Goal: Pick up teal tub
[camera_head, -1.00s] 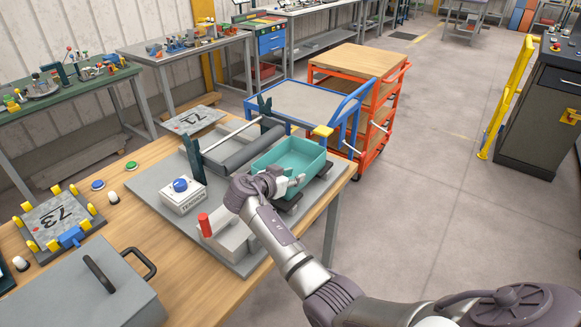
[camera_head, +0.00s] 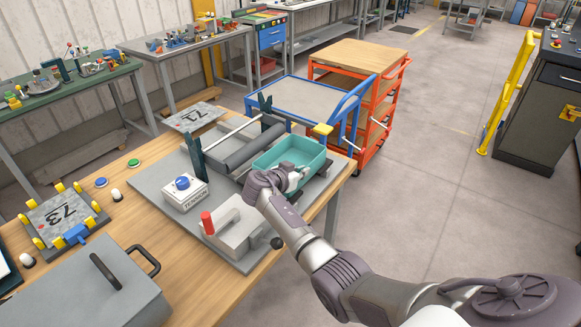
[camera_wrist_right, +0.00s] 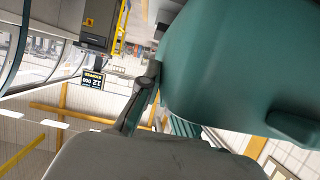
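The teal tub (camera_head: 312,162) is an open rectangular box on the grey machine plate, beside the dark roller. My right gripper (camera_head: 299,178) is at the tub's near side, with its fingers by the near wall. The tub also shows very close in the right wrist view (camera_wrist_right: 240,65), filling the upper right. There a grey finger (camera_wrist_right: 142,98) reaches up against or just beside the tub's edge. The other finger is not clearly visible, so I cannot tell whether they grip the wall. My left gripper is not in view.
The grey roller (camera_head: 252,147) and an upright dark post (camera_head: 194,153) stand left of the tub. A white tension box (camera_head: 184,193) and a red-handled clamp (camera_head: 207,222) are nearer. A blue cart (camera_head: 300,100) and an orange cart (camera_head: 362,56) stand behind the table.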

